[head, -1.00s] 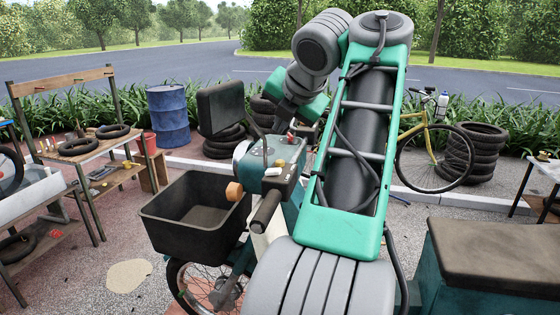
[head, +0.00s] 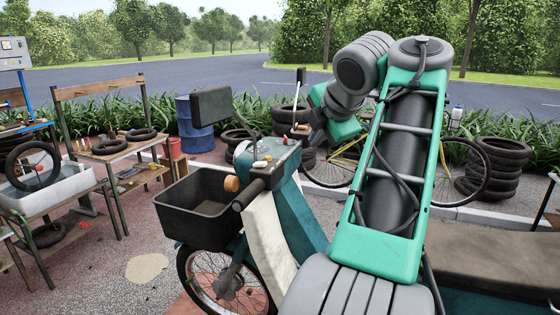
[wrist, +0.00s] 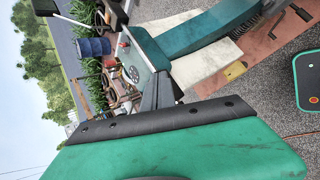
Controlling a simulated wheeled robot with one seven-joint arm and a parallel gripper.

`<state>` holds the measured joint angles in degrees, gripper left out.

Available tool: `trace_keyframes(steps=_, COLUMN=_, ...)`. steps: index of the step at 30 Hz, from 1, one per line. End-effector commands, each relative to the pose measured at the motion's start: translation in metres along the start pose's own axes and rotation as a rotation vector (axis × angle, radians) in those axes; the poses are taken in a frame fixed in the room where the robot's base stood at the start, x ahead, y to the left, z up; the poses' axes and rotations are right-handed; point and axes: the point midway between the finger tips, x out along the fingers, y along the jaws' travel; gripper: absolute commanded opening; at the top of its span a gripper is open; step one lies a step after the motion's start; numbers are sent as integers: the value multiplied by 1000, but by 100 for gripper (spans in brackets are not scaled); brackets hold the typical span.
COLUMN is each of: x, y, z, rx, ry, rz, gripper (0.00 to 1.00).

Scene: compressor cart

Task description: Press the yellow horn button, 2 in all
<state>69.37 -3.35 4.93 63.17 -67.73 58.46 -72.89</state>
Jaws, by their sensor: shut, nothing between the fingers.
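The yellow horn button (head: 268,158) is a small yellow spot on the control pod by the handlebar grip, in the head view. I cannot make the button out in the wrist view, where the teal dash panel (wrist: 140,62) with a round gauge and a red knob shows. My gripper (wrist: 160,88) shows as dark fingers in the wrist view, shut and empty, in front of the dash.
A black basket (head: 205,205) is on the scooter's front, and a dark mirror (head: 211,105) rises above the handlebar. A second mirror (head: 300,76) stands close to my wrist. A dark-topped bench (head: 490,255) is at right. Workbenches (head: 110,150) and a blue barrel (head: 195,125) are at left.

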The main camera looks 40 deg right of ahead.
Motion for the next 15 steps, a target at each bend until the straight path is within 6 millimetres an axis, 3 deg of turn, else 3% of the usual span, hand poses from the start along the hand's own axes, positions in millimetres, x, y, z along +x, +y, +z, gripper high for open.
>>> trace_keyframes(steps=8, x=35, y=-24, z=18, rx=642, ry=-16, rz=-24, gripper=0)
trace_keyframes(steps=12, x=67, y=-57, z=24, rx=1078, ry=-50, rz=-68, gripper=0)
trace_keyframes(steps=15, x=93, y=-91, z=15, rx=1374, ry=-93, rz=-116, gripper=0)
